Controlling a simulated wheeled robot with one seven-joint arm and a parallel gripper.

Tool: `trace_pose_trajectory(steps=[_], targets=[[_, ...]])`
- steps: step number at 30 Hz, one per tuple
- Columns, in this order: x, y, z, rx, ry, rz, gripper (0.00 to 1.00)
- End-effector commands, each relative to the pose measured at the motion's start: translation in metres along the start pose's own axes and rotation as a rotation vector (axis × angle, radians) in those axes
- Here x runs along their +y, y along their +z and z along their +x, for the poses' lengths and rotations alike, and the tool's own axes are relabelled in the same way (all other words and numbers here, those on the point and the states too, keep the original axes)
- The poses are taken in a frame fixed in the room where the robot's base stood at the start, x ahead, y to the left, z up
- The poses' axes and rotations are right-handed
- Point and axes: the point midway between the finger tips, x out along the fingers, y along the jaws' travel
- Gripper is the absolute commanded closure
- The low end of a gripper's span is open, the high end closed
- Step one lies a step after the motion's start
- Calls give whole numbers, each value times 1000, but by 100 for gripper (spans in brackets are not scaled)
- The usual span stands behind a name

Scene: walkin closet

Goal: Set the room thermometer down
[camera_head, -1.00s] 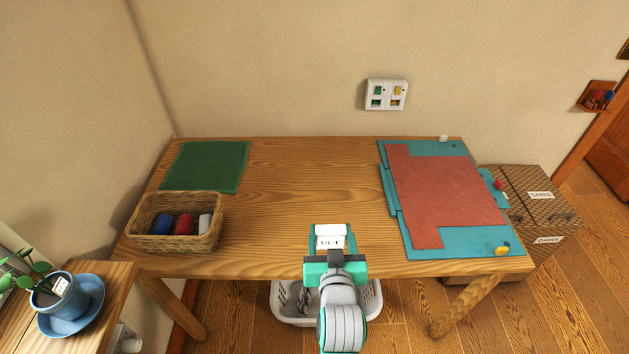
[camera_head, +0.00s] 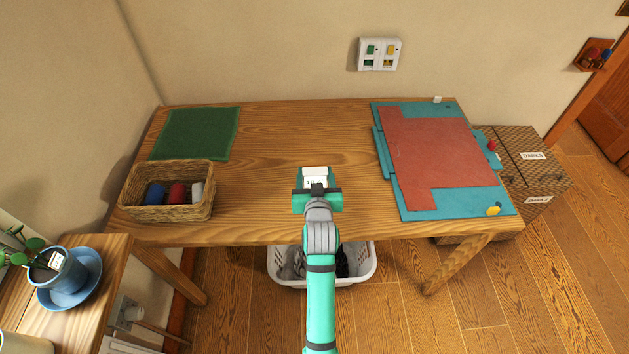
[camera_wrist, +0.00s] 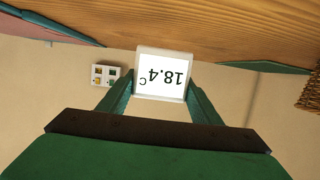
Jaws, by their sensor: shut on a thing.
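The room thermometer (camera_wrist: 162,75) is a small white block whose display reads 18.4 C, upside down in the wrist view. My gripper (camera_head: 316,182) is shut on it, with a green finger on each side. In the head view the thermometer (camera_head: 315,172) shows as a white top between the fingers, over the middle front part of the wooden table (camera_head: 285,140). I cannot tell whether its underside touches the table.
A wicker basket (camera_head: 140,205) with rolled items and a green mat (camera_head: 197,134) are on the left. A red sheet (camera_head: 435,150) on teal board (camera_head: 415,108) covers the right. Bare wood lies between them. A white laundry basket (camera_head: 358,268) stands below the front edge.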

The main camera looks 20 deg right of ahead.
Motion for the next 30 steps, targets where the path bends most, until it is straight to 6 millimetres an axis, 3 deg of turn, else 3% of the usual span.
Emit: trace_pose_trajectory(steps=[6, 13, 24, 25, 27, 30], targets=[[-2, 8, 11, -1, -1, 0, 65], [-1, 36, 19, -2, 0, 0, 65], [-1, 39, 20, 0, 0, 0, 65], [-1, 39, 20, 0, 0, 0, 39], [-1, 39, 20, 0, 0, 0, 23], [-1, 39, 20, 0, 0, 0, 23]])
